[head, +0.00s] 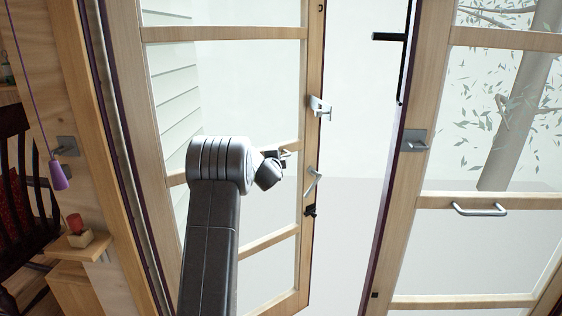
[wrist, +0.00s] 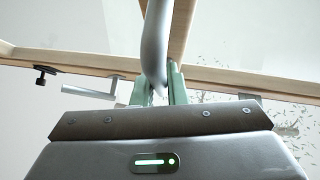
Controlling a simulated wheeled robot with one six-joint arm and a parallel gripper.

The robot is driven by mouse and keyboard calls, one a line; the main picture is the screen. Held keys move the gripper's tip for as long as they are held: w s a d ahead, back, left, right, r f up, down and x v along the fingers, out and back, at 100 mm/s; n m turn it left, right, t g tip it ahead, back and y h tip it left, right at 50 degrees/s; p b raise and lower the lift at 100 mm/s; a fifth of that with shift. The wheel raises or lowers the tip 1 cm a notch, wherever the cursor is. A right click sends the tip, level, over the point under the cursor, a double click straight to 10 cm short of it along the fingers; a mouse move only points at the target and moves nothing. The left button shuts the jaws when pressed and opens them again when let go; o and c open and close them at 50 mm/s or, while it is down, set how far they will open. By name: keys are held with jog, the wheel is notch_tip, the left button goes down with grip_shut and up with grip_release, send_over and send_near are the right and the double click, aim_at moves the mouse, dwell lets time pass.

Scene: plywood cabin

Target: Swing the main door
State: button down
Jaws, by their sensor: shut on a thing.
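The door (head: 312,250) is a wood-framed glass leaf left of centre in the head view, with a wide gap between it and the glazed leaf at the right. My gripper (head: 283,153) is at the door's middle cross rail. In the wrist view, my gripper (wrist: 158,85) has its green fingers on both sides of a curved grey metal pull handle (wrist: 155,45) and is shut on it. A lever handle (head: 313,182) sits on the door's edge stile, and it also shows in the wrist view (wrist: 90,91). My wrist hides most of the pull handle in the head view.
The right glazed leaf (head: 415,190) carries a metal pull handle (head: 480,209). A metal latch (head: 319,106) and a black catch (head: 310,210) stick out from the door's edge. A dark chair (head: 20,190), a small shelf (head: 78,246) and a hanging purple pull (head: 58,176) are at the left.

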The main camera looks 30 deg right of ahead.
jog(key=shift+w+r, duration=0.2)
jog(key=shift+r, duration=0.15)
jog(key=c, duration=1.8)
grip_release()
jog(key=o, duration=0.3)
jog(key=shift+w+f, duration=0.3)
jog(key=shift+w, duration=0.1)
jog(key=shift+o, duration=0.2)
jog(key=shift+s, duration=0.15)
jog(key=shift+s+a+b, duration=0.4)
jog(key=shift+s+b, duration=0.15)
jog(key=shift+b, duration=0.1)
jog(key=b+v, duration=0.4)
jog(key=v, duration=0.8)
jog(key=shift+s+r+b, duration=0.2)
jog(key=shift+r+b, duration=0.05)
jog(key=shift+b, duration=0.05)
jog(key=shift+a, duration=0.1)
